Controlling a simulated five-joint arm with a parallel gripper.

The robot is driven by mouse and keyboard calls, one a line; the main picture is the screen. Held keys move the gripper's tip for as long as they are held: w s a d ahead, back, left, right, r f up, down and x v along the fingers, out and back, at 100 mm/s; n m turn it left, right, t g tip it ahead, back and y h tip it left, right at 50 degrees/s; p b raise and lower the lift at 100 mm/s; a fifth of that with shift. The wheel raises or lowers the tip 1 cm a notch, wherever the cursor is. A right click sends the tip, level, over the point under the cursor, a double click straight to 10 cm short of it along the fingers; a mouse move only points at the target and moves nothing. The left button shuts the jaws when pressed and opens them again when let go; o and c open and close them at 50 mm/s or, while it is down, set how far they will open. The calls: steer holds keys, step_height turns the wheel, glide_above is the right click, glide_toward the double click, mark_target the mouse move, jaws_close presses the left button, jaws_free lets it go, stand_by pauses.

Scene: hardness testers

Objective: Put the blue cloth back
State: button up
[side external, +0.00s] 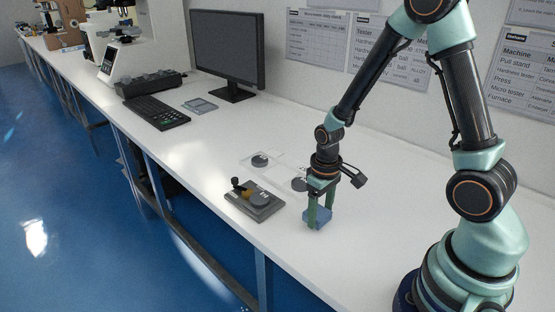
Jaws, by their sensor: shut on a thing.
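The blue cloth (318,217) is a small folded blue piece at the white bench top, right of the dark fixture. My gripper (319,208) points down over it, with its green fingers on either side of the cloth. The gripper is shut on the cloth. I cannot tell whether the cloth touches the bench or is just above it. Part of the cloth is hidden by the fingers.
A dark fixture (255,200) with a small lever and round disc stands left of my gripper. A clear plate (277,167) and dark round pieces (299,184) lie behind. A keyboard (156,112) and monitor (228,48) stand farther left. The bench's front edge is close.

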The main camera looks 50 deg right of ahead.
steer(key=shift+f, duration=0.4)
steer(key=shift+f, duration=0.2)
steer(key=o, duration=1.2)
steer(key=shift+r, duration=0.1)
step_height(320, 180, up, 13)
step_height(320, 180, up, 10)
steer(key=r+t, duration=0.1)
steer(key=t, duration=0.4)
glide_above(320, 214)
steer(key=s+a, duration=0.3)
steer(key=a, duration=0.1)
steer(key=shift+s+r+t, duration=0.3)
